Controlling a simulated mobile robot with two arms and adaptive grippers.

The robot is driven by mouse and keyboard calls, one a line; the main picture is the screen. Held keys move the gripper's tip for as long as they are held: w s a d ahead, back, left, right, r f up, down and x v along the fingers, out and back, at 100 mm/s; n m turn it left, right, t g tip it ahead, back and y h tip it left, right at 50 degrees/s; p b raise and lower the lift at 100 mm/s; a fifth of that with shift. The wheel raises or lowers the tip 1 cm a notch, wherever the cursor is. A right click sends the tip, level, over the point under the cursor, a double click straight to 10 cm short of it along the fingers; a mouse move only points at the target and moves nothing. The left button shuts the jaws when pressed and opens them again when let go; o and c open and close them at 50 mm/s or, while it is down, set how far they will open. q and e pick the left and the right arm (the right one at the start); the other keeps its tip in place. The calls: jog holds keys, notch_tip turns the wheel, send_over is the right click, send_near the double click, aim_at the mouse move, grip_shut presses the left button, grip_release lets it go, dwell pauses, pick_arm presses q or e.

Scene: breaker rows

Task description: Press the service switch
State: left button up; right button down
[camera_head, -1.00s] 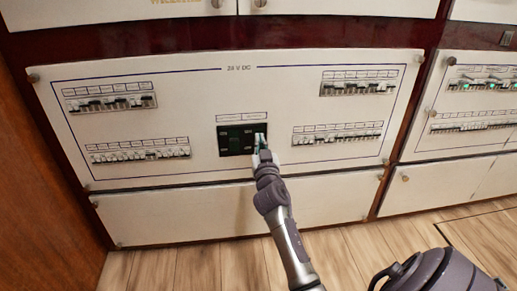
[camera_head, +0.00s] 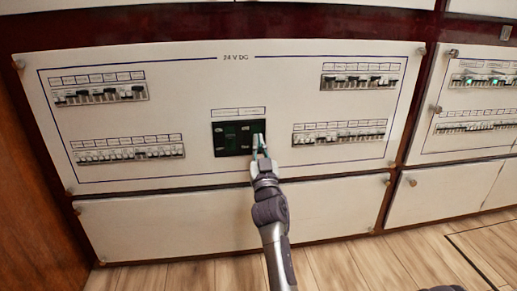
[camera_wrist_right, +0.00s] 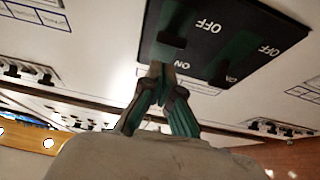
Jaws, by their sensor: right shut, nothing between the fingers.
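A black switch block (camera_head: 232,138) sits in the middle of the white 24 V DC panel. In the right wrist view the block (camera_wrist_right: 225,35) carries OFF and ON markings and dark green rockers; which one is the service switch I cannot tell. My right gripper (camera_head: 260,146) is shut and empty at the block's right edge. In the right wrist view its fingertips (camera_wrist_right: 161,70) overlap the block's edge near an ON marking. Whether they touch a rocker I cannot tell. The gripper hides part of the block. My left gripper is not in view.
Breaker rows sit at upper left (camera_head: 100,94), lower left (camera_head: 128,152), upper right (camera_head: 359,82) and lower right (camera_head: 339,136) of the panel. A neighbouring panel (camera_head: 425,150) with green-lit breakers stands at right. The wooden floor (camera_head: 350,265) in front is clear.

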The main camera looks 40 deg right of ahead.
jog(key=v, duration=0.7)
jog(key=shift+s+f, duration=0.15)
jog(key=shift+f, duration=0.1)
jog(key=shift+a, duration=0.1)
